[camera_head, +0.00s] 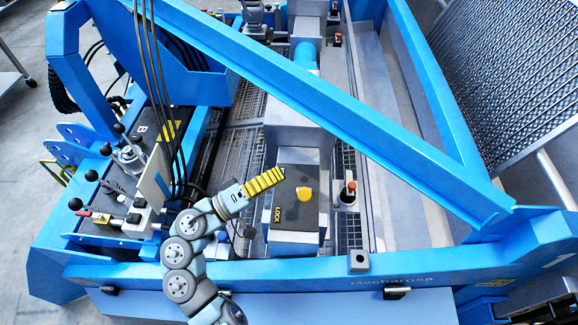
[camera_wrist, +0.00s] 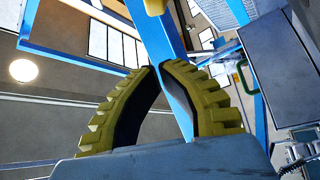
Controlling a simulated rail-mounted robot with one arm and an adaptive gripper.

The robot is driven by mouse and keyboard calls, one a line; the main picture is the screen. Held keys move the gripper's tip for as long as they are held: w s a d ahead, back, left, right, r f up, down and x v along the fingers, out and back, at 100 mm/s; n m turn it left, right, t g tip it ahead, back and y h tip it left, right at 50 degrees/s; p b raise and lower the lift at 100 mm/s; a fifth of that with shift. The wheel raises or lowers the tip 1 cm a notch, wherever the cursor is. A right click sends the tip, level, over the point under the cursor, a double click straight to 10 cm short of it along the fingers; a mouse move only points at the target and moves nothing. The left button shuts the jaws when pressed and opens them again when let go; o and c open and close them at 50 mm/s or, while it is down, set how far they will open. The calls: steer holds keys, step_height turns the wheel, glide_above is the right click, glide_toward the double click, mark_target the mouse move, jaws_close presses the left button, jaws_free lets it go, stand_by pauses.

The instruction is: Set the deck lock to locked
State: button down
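The deck lock appears to be the dark-topped box (camera_head: 288,212) marked LOCK in yellow, right of centre in the head view. My gripper (camera_head: 283,172), with yellow ribbed fingers, points right at the box's upper left edge, left of the knob. I cannot tell its height above the box. In the wrist view my gripper (camera_wrist: 157,67) has its fingertips almost together, with a narrow gap and nothing between them. The deck lock is not recognisable in the wrist view.
A blue diagonal beam (camera_head: 330,110) crosses over the machine behind the box. An orange-topped switch (camera_head: 350,188) stands right of the box. A lever panel (camera_head: 120,190) and hanging black cables (camera_head: 160,90) are to the left. A blue front rail (camera_head: 420,268) runs before the box.

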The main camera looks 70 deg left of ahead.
steer(key=shift+a+p+v, duration=0.2)
steer(key=shift+p+v, duration=0.3)
steer(key=shift+v, duration=2.5)
